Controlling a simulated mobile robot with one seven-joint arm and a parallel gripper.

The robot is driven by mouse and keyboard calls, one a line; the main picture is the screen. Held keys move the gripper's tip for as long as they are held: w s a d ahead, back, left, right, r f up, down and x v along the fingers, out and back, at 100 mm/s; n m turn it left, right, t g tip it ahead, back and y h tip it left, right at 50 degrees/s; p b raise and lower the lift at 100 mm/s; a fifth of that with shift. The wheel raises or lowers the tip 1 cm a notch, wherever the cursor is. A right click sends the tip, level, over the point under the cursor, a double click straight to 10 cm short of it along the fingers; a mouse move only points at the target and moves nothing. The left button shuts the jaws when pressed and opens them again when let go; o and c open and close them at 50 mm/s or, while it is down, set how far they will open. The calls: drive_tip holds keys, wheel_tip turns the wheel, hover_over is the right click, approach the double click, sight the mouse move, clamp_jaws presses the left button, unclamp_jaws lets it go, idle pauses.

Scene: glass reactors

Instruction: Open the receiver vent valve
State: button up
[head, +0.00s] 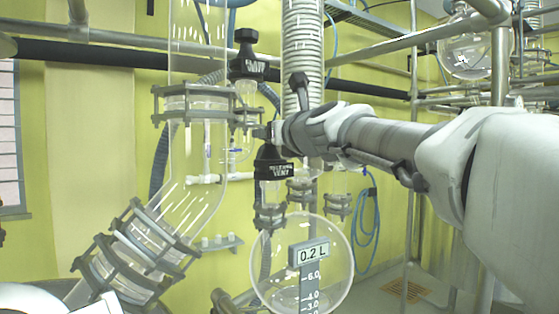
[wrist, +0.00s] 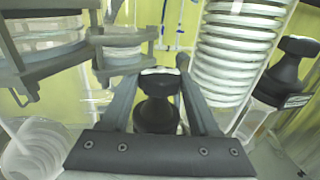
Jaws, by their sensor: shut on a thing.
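The receiver vent valve (head: 272,172) is a black knob with a white-lettered label, on a glass neck above the round receiver flask (head: 268,262). My gripper (head: 268,132) reaches in from the right at the top of this knob. In the wrist view the black knob (wrist: 157,112) stands between the two fingers of my gripper (wrist: 155,82), and they are shut on it. The top of the knob is partly hidden by the fingers in the head view. How far the valve is turned cannot be told.
A second black valve (head: 248,62) stands above and left of my gripper. A ribbed glass condenser column (head: 302,50) rises close behind it. A wide glass tube with metal clamps (head: 195,150) is at the left. A level display reads 0.2 L (head: 309,253) at the flask.

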drive_tip(key=shift+w+d+f+n+g+y+b, duration=0.1)
drive_tip(key=shift+n+g+y+b, duration=0.25)
drive_tip(key=shift+y+b, duration=0.25)
drive_tip(key=shift+w+d+f+n+g+y+b, duration=0.1)
drive_tip(key=shift+n+g+y+b, duration=0.2)
drive_tip(key=shift+y+b, duration=0.25)
drive_tip(key=shift+d+r+n+g+y, duration=0.1)
drive_tip(key=shift+r+n+g+y, duration=0.1)
drive_tip(key=shift+n+g+y, duration=0.75)
drive_tip(key=n+g+y+p, duration=0.2)
drive_tip(key=p, duration=0.1)
drive_tip(key=n+g+y+p, duration=0.1)
drive_tip(key=y+p, duration=0.1)
drive_tip(key=shift+w+d+r+n+g, duration=0.1)
drive_tip(key=shift+w+r+n+g, duration=0.15)
drive_tip(key=shift+n+g, duration=0.15)
drive_tip(key=n+g+y+p, duration=0.1)
drive_tip(key=g+p, duration=0.1)
drive_tip(key=shift+f+p, duration=0.1)
drive_tip(key=shift+p, duration=0.2)
drive_tip(key=shift+f+n+p, duration=0.1)
drive_tip(key=shift+n+p, duration=0.2)
drive_tip(key=shift+f+g+p, duration=0.15)
drive_tip(key=shift+g+p, duration=0.15)
drive_tip(key=shift+g, duration=0.1)
drive_tip(key=o, duration=1.4)
drive_tip(key=shift+s, duration=0.1)
